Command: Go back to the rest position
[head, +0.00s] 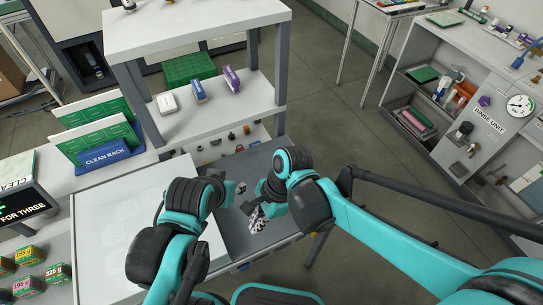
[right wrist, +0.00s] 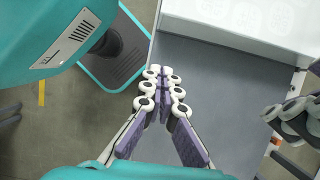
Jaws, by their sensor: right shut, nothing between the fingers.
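My right gripper (head: 258,218) shows in the head view over the grey lower surface at the middle. In the right wrist view its white-knuckled, purple-padded fingers (right wrist: 162,88) meet at the tips, shut and empty. My left arm (head: 190,205) bends over the white worktop, with its wrist toward the right arm. My left gripper is mostly hidden behind that wrist in the head view. A grey jointed part at the right edge of the right wrist view (right wrist: 295,120) looks like it, but its opening is unclear.
The white worktop (head: 110,220) lies under my left arm, with a clean rack (head: 108,157) behind it. A raised shelf (head: 205,110) holds several small boxes. A rinse unit bench (head: 480,110) stands at right. Open floor (head: 375,180) lies between.

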